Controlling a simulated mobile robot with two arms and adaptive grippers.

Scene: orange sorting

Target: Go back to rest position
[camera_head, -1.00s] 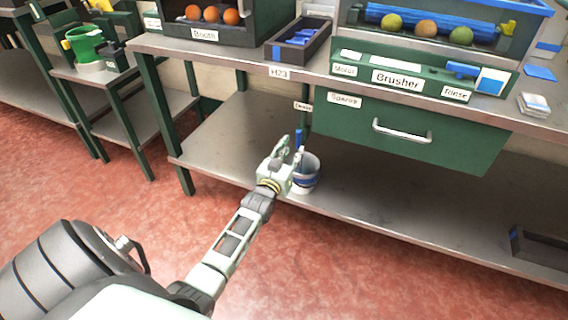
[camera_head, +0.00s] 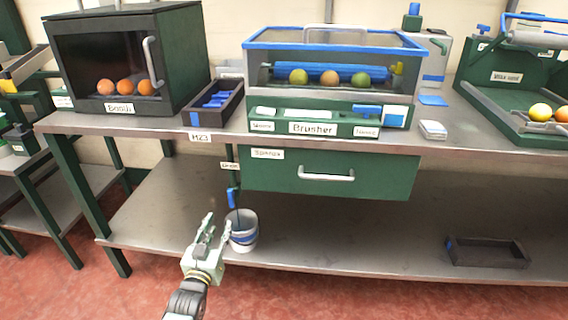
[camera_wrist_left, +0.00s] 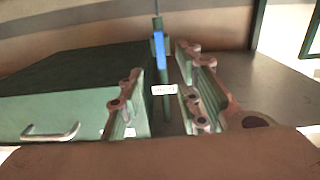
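My left gripper (camera_head: 211,232) is in the lower left middle of the head view, in front of the table's lower shelf. It is open and nothing shows between its fingers. It also shows in the left wrist view (camera_wrist_left: 160,85), fingers apart, with a blue-handled tool (camera_wrist_left: 158,45) beyond the gap. The blue-handled tool (camera_head: 233,199) shows above the bucket. My right gripper is in neither view.
The steel table (camera_head: 215,143) carries a booth (camera_head: 120,107) with oranges, a dark tray (camera_head: 213,108), the brusher (camera_head: 333,122) with fruit, and a green machine at right. A drawer (camera_head: 330,175) hangs below. A dark crate (camera_head: 487,253) sits on the mostly clear lower shelf (camera_head: 350,240).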

